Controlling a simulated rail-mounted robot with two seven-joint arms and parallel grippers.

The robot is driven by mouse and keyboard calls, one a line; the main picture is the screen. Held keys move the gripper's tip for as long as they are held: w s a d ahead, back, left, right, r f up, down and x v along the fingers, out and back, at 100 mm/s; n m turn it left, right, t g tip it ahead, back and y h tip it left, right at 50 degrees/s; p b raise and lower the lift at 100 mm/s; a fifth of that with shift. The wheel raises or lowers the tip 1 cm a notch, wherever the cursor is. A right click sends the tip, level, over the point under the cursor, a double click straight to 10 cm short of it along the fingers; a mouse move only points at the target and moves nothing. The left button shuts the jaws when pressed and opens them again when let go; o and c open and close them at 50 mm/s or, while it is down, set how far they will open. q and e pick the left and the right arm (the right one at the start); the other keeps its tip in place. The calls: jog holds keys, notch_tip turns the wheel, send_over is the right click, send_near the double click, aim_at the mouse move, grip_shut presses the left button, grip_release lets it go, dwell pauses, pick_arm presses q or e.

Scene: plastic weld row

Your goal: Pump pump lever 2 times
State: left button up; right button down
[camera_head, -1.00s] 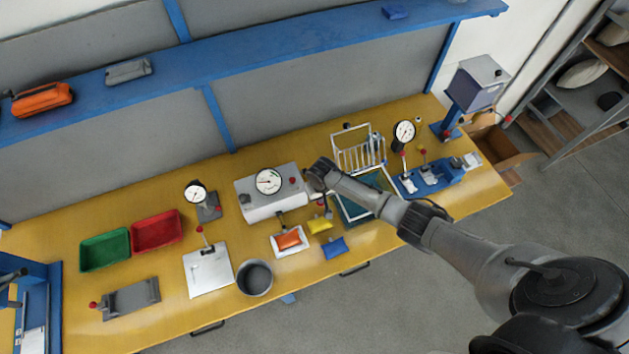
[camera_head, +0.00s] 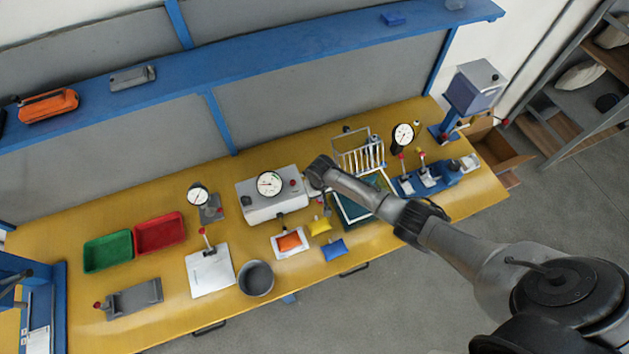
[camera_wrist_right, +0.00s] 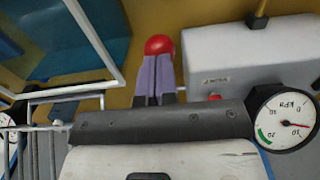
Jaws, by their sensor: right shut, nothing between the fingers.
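The pump box (camera_head: 262,207) is a light grey case with a round dial gauge (camera_head: 269,184) on top. In the right wrist view the box (camera_wrist_right: 240,50) is to the right and its gauge (camera_wrist_right: 285,122) is at the right edge. My right gripper (camera_wrist_right: 158,58) is shut and empty beside the box. The lever's red ball knob (camera_wrist_right: 159,44) shows right at the fingertips; I cannot tell whether they touch it. The fingers hide the rod below the knob. In the head view my right wrist covers this side of the box. My left gripper is out of view.
A wire rack (camera_head: 352,158) and a framed dark panel (camera_head: 350,212) stand close to the right of the gripper. A grey pot (camera_head: 255,279) stands front left.

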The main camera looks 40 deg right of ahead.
pick_arm(q)
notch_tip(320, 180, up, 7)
jog(key=p, duration=0.6)
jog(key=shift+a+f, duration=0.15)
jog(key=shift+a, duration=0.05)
pick_arm(e)
notch_tip(320, 180, up, 8)
jog(key=w, duration=0.2)
jog(key=shift+d+r, duration=0.2)
jog(key=shift+d, duration=0.15)
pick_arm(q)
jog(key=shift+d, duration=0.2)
pick_arm(e)
jog(key=shift+w, duration=0.1)
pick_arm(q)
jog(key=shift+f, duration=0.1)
